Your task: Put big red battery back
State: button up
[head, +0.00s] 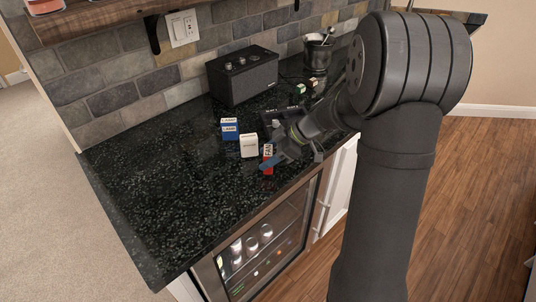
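A red and white block marked "FAN" (268,152), which looks like the big red battery, stands upright near the counter's front edge. My gripper (294,160) is low over the counter at that edge, just right of the block. Its two fingers look spread apart, with nothing seen between them. The left finger crosses in front of the block and hides its middle; I cannot tell whether they touch. A dark low holder with small white labels (277,113) lies behind the gripper, partly hidden by my arm.
A white block (249,146) and a blue and white block (229,126) stand left of the red one. The black counter (165,190) is clear at the left.

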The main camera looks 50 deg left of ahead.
aim_at(268, 150)
jog(key=o, duration=0.3)
jog(key=shift+o, duration=0.3)
jog(key=shift+r, duration=0.1)
jog(key=v, duration=1.2)
jog(key=x, duration=1.2)
jog(key=shift+s, duration=0.1)
notch_tip(268, 150, up, 3)
jog(key=shift+f, duration=0.15)
jog(key=shift+r, duration=0.65)
jog(key=shift+f, duration=0.1)
